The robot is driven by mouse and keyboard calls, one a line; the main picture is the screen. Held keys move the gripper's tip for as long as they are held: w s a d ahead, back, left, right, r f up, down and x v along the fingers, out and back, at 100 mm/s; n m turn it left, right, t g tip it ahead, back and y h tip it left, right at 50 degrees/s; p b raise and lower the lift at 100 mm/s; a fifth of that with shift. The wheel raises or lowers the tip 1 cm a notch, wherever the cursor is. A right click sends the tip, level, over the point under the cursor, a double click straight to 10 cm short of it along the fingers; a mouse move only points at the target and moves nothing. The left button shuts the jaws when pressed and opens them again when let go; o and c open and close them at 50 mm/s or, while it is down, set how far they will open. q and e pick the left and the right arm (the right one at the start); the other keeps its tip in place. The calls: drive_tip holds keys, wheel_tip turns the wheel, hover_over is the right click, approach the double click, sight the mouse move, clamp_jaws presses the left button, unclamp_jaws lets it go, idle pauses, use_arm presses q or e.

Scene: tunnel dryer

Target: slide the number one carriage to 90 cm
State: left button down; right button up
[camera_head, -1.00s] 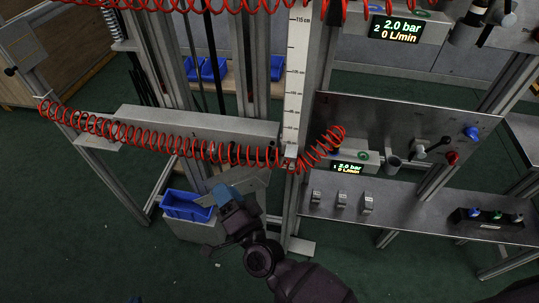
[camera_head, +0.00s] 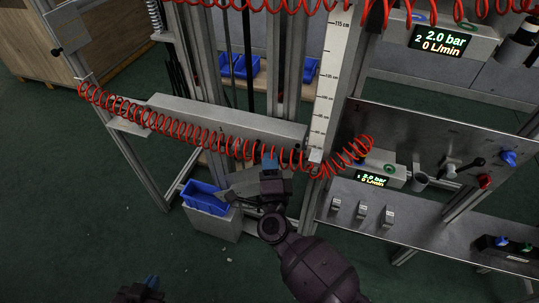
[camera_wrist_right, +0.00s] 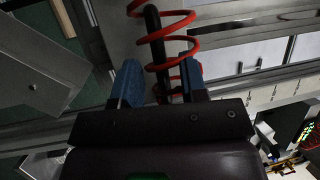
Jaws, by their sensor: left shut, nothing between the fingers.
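The number one carriage is most likely the grey horizontal beam (camera_head: 230,122), with a red coiled hose along its front. Its right end meets the upright scale (camera_head: 327,75) near the lower end of the scale. The marks there are too small to read. My right gripper (camera_head: 270,164) is just below the beam near its right end. In the right wrist view its two blue fingers (camera_wrist_right: 158,88) stand apart, with a black rod (camera_wrist_right: 153,45) and a loop of the red hose in line with the gap; I cannot tell contact. My left gripper (camera_head: 151,281) is shut at the bottom edge, away from the beam.
A blue bin (camera_head: 205,197) stands on a grey box left of my right gripper. A metal panel with a display (camera_head: 370,179) and knobs is at the right, above a shelf (camera_head: 400,222) with several small blocks. Open green floor lies at the lower left.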

drive_tip(key=shift+x, duration=1.35)
clamp_jaws()
